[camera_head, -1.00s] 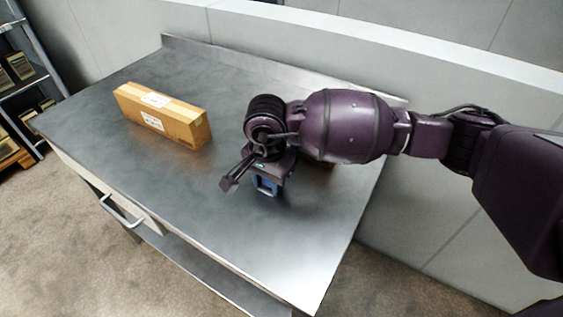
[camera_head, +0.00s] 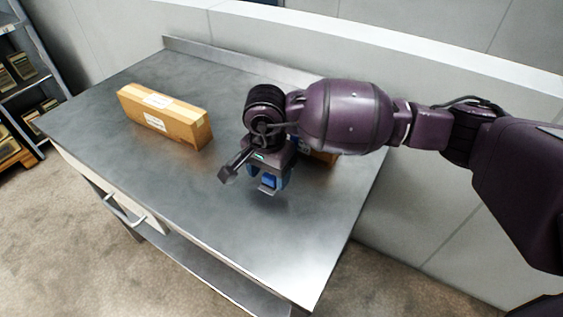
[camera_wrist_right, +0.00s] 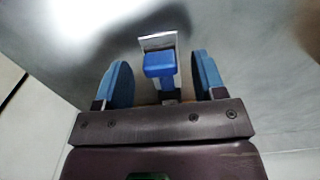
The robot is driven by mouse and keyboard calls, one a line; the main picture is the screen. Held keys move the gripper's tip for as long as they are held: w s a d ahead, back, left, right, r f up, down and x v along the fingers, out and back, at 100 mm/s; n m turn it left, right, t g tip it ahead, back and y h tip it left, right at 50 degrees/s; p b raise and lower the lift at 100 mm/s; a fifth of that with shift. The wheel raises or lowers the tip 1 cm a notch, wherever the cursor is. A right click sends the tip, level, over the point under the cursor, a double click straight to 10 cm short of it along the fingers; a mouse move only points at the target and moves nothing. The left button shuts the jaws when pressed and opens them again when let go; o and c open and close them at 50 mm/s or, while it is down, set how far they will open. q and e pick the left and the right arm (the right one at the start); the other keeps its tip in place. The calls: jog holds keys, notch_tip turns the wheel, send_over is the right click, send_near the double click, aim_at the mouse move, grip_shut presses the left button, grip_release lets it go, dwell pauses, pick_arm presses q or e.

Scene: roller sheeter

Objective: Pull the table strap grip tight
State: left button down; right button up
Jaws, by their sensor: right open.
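A small blue block with a pale metal plate, which looks like the strap grip (camera_wrist_right: 159,64), shows between my right gripper's fingers in the right wrist view. It also shows in the head view (camera_head: 269,183), below my right wrist. My right gripper (camera_wrist_right: 161,70) is open, with one blue finger pad on each side of the grip and a visible gap to each. The right gripper (camera_head: 271,177) is over the right part of the metal table (camera_head: 190,195). The strap itself is mostly hidden. My left gripper is not in view.
A long cardboard box (camera_head: 165,117) lies on the table's left part. Another brown box (camera_head: 322,156) is mostly hidden behind my right arm. A raised rim and the wall run along the table's back. The front middle of the table is clear.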

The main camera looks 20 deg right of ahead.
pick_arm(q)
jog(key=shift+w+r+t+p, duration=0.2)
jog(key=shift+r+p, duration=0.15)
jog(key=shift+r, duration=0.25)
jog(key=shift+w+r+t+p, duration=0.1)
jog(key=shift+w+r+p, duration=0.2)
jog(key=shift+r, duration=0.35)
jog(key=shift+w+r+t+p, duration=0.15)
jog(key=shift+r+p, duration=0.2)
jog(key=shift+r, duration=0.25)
pick_arm(e)
jog(key=shift+r, duration=2.85)
jog(key=shift+f, duration=0.1)
